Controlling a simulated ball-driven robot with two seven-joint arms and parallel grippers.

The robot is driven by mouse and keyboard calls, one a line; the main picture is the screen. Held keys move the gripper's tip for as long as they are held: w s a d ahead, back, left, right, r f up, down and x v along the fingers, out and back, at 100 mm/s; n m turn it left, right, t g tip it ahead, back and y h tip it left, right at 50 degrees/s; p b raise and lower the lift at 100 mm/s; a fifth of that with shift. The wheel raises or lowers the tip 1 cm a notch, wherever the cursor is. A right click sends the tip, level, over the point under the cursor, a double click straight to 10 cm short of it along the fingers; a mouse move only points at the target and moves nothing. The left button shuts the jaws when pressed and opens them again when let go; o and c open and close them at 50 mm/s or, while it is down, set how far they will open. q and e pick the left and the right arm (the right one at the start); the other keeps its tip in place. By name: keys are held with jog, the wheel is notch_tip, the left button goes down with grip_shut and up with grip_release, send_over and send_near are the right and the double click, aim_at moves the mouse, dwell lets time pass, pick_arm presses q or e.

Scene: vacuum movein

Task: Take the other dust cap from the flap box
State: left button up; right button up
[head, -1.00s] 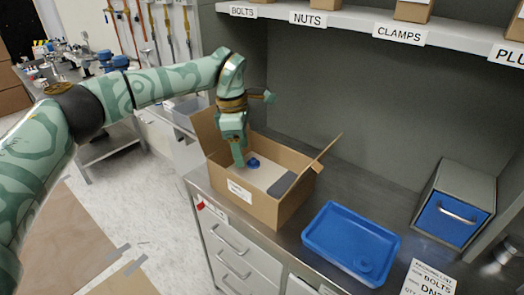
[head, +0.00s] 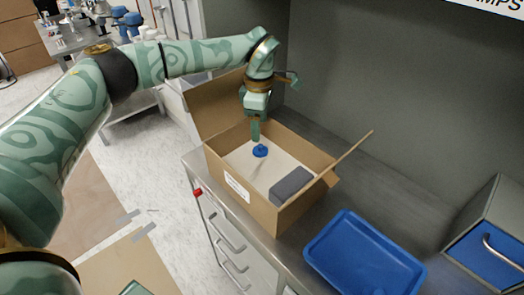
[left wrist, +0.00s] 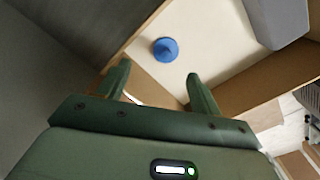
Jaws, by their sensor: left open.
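A blue dust cap (head: 260,151) lies on the pale floor of the open cardboard flap box (head: 240,188). It also shows in the left wrist view (left wrist: 165,49), beyond my fingertips. My left gripper (head: 255,138) reaches down into the box over the cap in the head view. In the left wrist view my left gripper (left wrist: 158,74) is open, with nothing between its fingers and the cap apart from them. My right gripper is not in view.
A grey block (head: 290,186) lies in the box near its right wall. The box flaps stand open. A blue tray (head: 330,235) sits right of the box on the metal counter.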

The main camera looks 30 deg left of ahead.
aim_at(260, 145)
pick_arm(q)
jog(key=shift+f, duration=0.7)
jog(key=f, duration=0.1)
jog(key=f+b, duration=0.1)
jog(key=f, duration=0.1)
jog(key=f+b, duration=0.1)
jog(key=f, duration=0.1)
jog(key=shift+s+d+f, duration=0.15)
jog(key=shift+s+d, duration=0.2)
jog(key=shift+s, duration=0.05)
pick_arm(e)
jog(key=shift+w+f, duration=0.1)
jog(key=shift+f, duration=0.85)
pick_arm(q)
jog(key=c, duration=1.1)
